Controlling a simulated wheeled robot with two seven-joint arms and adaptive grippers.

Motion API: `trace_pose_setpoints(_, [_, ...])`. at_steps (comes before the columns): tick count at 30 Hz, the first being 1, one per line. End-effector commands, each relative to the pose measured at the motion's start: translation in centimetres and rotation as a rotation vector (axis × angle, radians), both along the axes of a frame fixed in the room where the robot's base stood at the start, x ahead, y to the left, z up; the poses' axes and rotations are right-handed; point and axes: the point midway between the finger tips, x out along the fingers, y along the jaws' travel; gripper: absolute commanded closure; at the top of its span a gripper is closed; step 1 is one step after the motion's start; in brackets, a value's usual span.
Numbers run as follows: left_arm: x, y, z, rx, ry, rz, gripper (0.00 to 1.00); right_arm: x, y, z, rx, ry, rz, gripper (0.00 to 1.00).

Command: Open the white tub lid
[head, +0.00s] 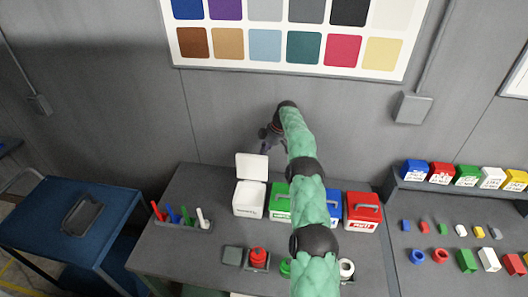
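The white tub (249,200) stands on the grey table, left of the green tub (280,203). Its lid (251,167) is raised and stands roughly upright at the back of the tub. The light interior shows. My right arm, in a green sleeve, reaches up over the table from the lower edge. My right gripper (265,147) is above and a little right of the lid's top edge, seemingly apart from it. Its fingers are small and dark, so I cannot tell whether they are open. My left gripper is not in view.
A red tub (362,212) and a blue tub (334,208), partly hidden by my arm, stand to the right. A rack (183,217) with coloured sticks is at left. A red round item (258,257) sits in front. The wall is close behind.

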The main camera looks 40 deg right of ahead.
Motion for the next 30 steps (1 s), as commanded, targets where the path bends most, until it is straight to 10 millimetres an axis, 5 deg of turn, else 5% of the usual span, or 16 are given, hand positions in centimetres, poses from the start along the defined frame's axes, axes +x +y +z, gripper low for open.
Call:
trace_pose_setpoints(1, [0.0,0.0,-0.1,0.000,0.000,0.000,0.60,-0.5,1.2,-2.3,0.029,0.038,0.016,1.00])
trace_pose_setpoints(6, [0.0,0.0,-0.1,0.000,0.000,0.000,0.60,-0.5,1.2,-2.3,0.029,0.038,0.016,1.00])
trace_pose_setpoints(11, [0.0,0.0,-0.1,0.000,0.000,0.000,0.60,-0.5,1.2,-2.3,0.029,0.038,0.016,0.63])
trace_pose_setpoints(30, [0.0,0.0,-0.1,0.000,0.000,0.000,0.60,-0.9,0.4,-1.3,0.019,0.036,0.009,0.63])
